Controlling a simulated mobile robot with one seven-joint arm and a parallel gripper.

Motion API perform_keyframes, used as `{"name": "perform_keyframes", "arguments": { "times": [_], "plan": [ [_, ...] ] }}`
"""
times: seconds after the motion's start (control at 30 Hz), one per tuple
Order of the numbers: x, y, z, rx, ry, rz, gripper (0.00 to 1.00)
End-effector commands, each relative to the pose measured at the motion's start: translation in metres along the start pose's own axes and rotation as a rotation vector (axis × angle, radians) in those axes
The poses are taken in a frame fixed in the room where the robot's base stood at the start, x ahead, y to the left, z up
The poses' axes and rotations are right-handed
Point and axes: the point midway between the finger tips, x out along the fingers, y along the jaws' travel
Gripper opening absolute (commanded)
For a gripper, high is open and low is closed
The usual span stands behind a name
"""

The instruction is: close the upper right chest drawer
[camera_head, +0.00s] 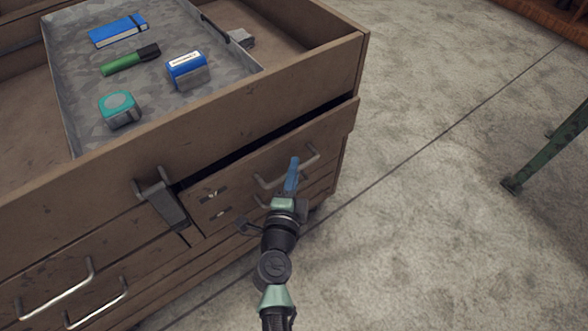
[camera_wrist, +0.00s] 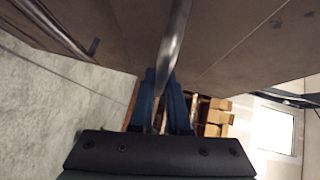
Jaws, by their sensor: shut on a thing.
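The brown chest (camera_head: 95,195) fills the left of the head view. Its right-hand drawer front (camera_head: 235,178), just below the top section, stands a little forward, with a dark gap along its upper edge. This drawer has a metal bar handle (camera_head: 311,158). My gripper (camera_head: 293,165) has its blue fingers at this handle, shut on the bar. In the wrist view, the handle bar (camera_wrist: 175,38) runs down between the two fingers of my gripper (camera_wrist: 164,78). The fingers partly hide the handle in the head view.
The open top section holds a grey tray (camera_head: 75,100) with a blue book (camera_head: 118,30), a green marker (camera_head: 125,62), a blue-and-white block (camera_head: 187,70) and a teal tape measure (camera_head: 119,108). A dark bracket (camera_head: 160,197) sticks out at the front.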

Motion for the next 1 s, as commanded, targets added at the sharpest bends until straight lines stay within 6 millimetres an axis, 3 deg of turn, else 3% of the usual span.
{"name": "perform_keyframes", "arguments": {
  "times": [0.8,1.0],
  "plan": [
    [0.000,0.000,0.001,0.000,-0.001,0.000,0.00],
    [0.014,-0.005,0.015,-0.001,-0.004,0.000,0.00]
  ]
}}
